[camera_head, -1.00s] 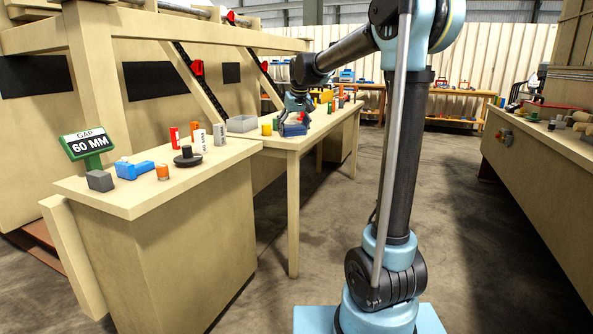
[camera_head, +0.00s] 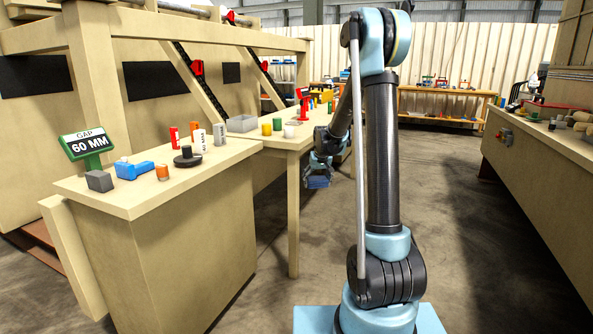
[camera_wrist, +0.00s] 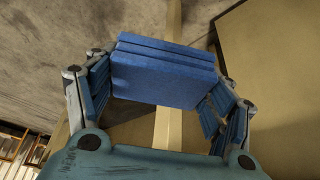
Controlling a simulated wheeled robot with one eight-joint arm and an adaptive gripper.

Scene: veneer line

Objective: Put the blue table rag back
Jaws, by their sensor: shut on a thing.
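The blue table rag (camera_wrist: 165,72) is a folded, layered blue block between the fingers of my gripper (camera_wrist: 160,85) in the wrist view. My gripper is shut on it. In the head view my gripper (camera_head: 319,172) hangs low with the blue rag (camera_head: 318,182) at its tip, in front of the right side of the far wooden table (camera_head: 290,142) and below its top. The rag appears clear of the table, over the floor. The fingers hide the rag's side edges.
The far table carries a grey tray (camera_head: 242,123), a green cup (camera_head: 277,124), a white cup (camera_head: 289,132) and a red stand (camera_head: 304,104). The near counter (camera_head: 130,190) holds a blue tool (camera_head: 133,168), cans and a black disc (camera_head: 187,158). Open floor (camera_head: 450,230) lies right.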

